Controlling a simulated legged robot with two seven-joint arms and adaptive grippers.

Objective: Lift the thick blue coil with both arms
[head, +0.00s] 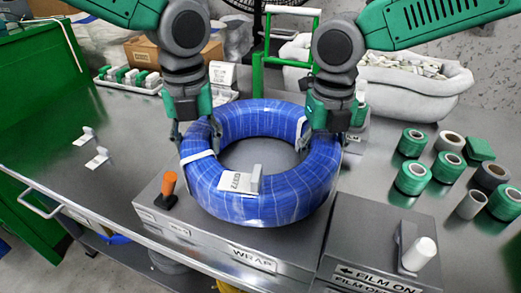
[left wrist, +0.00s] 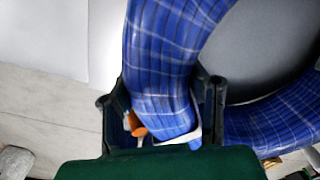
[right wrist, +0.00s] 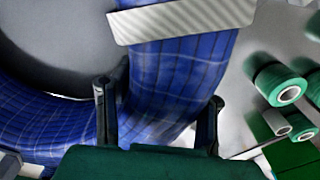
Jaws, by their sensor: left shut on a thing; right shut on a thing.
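The thick blue coil (head: 230,205) is a wrapped ring with white bands and a white tag (head: 240,181) on its front. It appears over the grey wrapping machine marked WRAP (head: 250,245); I cannot tell whether it touches it. My left gripper (head: 198,142) is shut on the coil's left side, its fingers on either side of the ring in the left wrist view (left wrist: 160,105). My right gripper (head: 322,145) is shut on the coil's right side, its fingers astride the ring in the right wrist view (right wrist: 160,110). The coil's underside is hidden.
An orange-topped knob (head: 169,184) stands on the machine's left. A white knob (head: 419,253) is on the FILM ON box (head: 370,262) at front right. Several green and white rolls (head: 411,178) stand on the right. A white sack-like bin (head: 415,88) is behind. The left table is mostly clear.

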